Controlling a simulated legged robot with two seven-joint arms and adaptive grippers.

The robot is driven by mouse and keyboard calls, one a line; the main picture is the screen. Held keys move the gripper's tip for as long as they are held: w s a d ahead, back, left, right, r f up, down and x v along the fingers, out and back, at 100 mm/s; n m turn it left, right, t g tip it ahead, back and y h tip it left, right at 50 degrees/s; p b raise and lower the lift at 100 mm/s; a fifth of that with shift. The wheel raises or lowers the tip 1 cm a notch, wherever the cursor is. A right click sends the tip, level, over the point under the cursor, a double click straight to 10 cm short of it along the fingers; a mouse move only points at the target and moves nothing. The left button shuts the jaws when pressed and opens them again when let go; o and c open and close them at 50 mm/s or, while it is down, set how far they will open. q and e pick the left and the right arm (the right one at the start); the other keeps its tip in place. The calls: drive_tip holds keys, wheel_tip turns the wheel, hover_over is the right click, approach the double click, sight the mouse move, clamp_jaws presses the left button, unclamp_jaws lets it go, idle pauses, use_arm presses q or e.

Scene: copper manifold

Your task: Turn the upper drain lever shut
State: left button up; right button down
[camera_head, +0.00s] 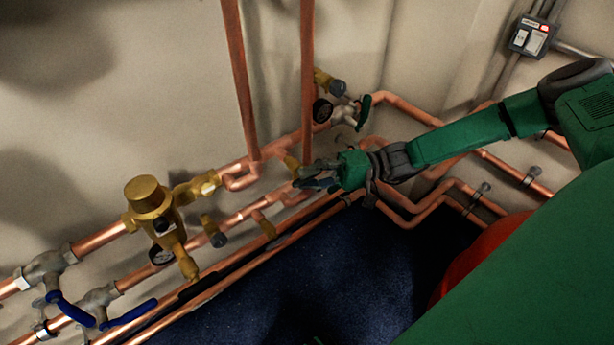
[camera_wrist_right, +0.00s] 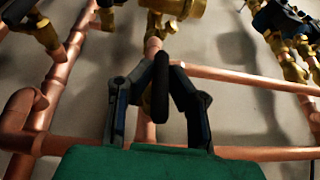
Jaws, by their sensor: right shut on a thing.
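My right gripper (camera_head: 316,178) reaches in from the right and is at the copper pipes near the middle of the head view. In the right wrist view its two dark fingers (camera_wrist_right: 158,80) are shut on a black drain lever (camera_wrist_right: 161,88). The lever stands upright in this picture, in front of a brass fitting and a copper pipe. In the head view the fingers largely hide the lever, and its exact angle to the pipe cannot be told. My left gripper is not in view.
A brass regulator (camera_head: 148,195) sits on the pipes to the left. Blue levers (camera_head: 128,313) are at lower left. A green-handled valve (camera_head: 363,110) and a black gauge (camera_head: 322,110) are just above my right gripper. Two vertical copper pipes (camera_head: 307,70) rise close by.

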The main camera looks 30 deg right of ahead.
drive_tip(key=c, duration=1.6)
unclamp_jaws()
drive_tip(key=shift+d+f, duration=0.15)
drive_tip(key=v, duration=1.2)
drive_tip(key=shift+d, duration=0.1)
drive_tip(key=shift+f, duration=0.1)
